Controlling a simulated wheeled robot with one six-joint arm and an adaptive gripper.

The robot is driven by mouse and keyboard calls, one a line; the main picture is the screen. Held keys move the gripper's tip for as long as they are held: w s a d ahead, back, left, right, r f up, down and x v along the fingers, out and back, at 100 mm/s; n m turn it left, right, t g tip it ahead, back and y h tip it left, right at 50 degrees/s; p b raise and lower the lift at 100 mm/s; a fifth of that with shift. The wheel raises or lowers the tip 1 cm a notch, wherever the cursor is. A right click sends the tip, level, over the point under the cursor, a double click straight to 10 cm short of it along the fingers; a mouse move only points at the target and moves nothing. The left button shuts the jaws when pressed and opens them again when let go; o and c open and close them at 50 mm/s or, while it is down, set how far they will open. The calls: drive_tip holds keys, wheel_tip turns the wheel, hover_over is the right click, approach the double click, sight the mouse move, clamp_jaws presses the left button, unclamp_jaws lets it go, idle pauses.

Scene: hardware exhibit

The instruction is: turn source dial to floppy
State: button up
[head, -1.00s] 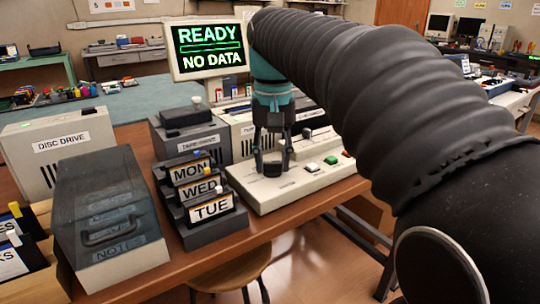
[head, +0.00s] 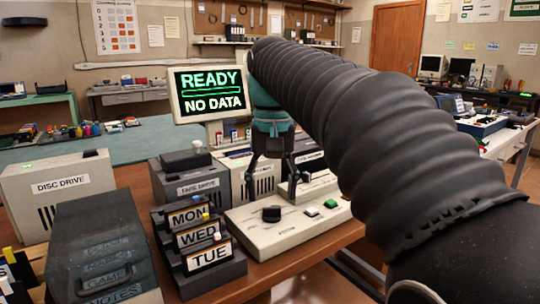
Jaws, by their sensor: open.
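The black source dial (head: 271,214) sits on the left part of a cream console (head: 248,232) on the wooden desk. Its labels and the position it points to are too small to read. My gripper (head: 273,196) is open and empty, pointing down just above and behind the dial in the head view. Its two dark fingers are spread left and right of the dial, and the dial shows clear below them.
A white key (head: 311,211) and a green key (head: 330,203) are right of the dial. A MON/WED/TUE rack (head: 205,262) stands close left. A tape drive (head: 196,185) and other grey units stand behind. A disc drive (head: 60,190) and smoky disc box (head: 100,245) are farther left.

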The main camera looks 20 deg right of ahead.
sight(273, 207)
wheel_tip(273, 207, up, 9)
drive_tip(key=shift+f, duration=0.15)
idle(0.5)
